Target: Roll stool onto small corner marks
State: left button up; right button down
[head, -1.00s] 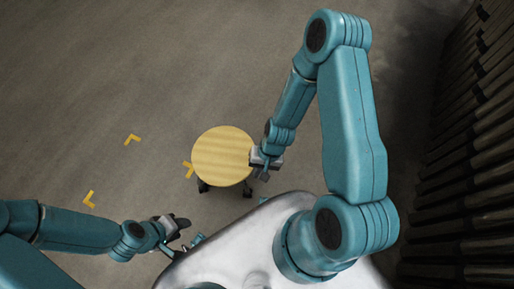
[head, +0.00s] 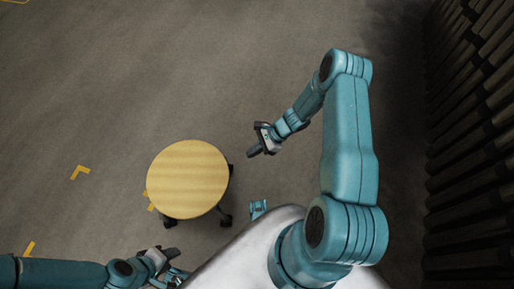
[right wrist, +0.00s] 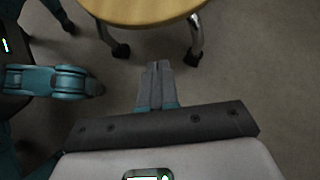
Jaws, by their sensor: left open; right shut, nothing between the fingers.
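The stool (head: 188,180) has a round pale wooden seat and dark casters. It stands upright on the floor at centre left in the head view. In the right wrist view its seat edge (right wrist: 140,12) and legs show at the top. Small yellow corner marks lie on the floor: one (head: 80,172) to the left of the stool, one (head: 29,248) at lower left, and one (head: 150,203) partly hidden by the seat. My right gripper (head: 253,152) is shut and empty, right of the stool and apart from it. My left gripper (head: 165,262) is open below the stool.
A dark ribbed wall or stack (head: 475,140) runs along the right side. A piece of another yellow marking (head: 14,2) shows at the top left corner. The grey floor beyond the stool is clear.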

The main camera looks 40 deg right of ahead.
jog(key=w+a+f+b, duration=0.2)
jog(key=w+a+f, duration=0.1)
jog(key=a, duration=0.3)
jog(key=shift+a+f, duration=0.25)
jog(key=shift+a, duration=0.15)
